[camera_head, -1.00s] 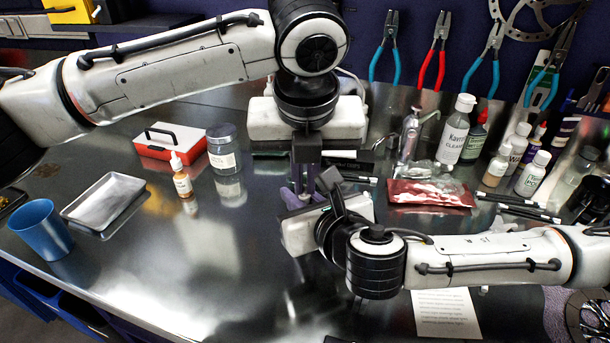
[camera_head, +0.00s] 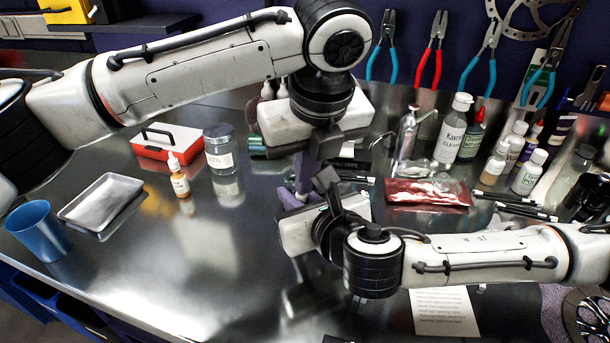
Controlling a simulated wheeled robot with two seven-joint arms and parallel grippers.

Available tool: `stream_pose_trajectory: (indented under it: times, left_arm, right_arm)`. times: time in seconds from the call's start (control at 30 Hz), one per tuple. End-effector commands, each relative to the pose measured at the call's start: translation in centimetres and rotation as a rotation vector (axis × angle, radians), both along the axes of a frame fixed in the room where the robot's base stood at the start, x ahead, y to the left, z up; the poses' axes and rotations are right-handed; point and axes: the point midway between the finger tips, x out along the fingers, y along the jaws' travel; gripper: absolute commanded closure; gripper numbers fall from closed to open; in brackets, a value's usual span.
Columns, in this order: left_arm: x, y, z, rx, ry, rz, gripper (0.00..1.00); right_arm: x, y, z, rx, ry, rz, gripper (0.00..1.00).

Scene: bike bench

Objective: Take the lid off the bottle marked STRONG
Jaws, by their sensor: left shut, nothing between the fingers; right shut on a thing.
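My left gripper (camera_head: 304,182) points down at the middle of the bench, its fingers together with nothing seen between them. My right gripper (camera_head: 290,198) reaches in from the right just below it, its fingertips close to the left gripper's. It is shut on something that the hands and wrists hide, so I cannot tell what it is. No label reading STRONG is legible in the head view, and I cannot pick out that bottle or its lid.
A dropper bottle (camera_head: 179,178), grey jar (camera_head: 220,150), red-and-white box (camera_head: 168,142), metal tray (camera_head: 82,212) and blue cup (camera_head: 38,232) stand left. A red packet (camera_head: 428,193) and several bottles, including a tall white one (camera_head: 453,132), stand right. The front-left metal is clear.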

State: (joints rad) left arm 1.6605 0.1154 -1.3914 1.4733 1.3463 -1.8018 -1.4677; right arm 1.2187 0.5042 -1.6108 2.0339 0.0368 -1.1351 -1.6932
Motion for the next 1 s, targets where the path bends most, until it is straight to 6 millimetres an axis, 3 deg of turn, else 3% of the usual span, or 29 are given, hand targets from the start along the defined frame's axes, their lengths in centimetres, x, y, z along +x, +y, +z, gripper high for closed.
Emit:
stream_pose_trajectory:
  times: [0.03, 0.93, 1.0]
  left_arm:
    - [0.25, 0.61, -0.09, 0.014, -0.002, 0.012, 1.00]
    - [0.37, 0.77, -0.14, 0.016, -0.003, 0.014, 1.00]
    - [0.37, 0.77, -0.14, 0.016, -0.003, 0.014, 0.92]
  right_arm:
    - [-0.04, -0.53, -1.00, -0.010, 0.019, -0.012, 1.00]
    - [0.03, -0.68, -1.02, -0.013, 0.018, -0.015, 1.00]
    - [0.03, -0.69, -1.03, -0.013, 0.018, -0.015, 1.00]
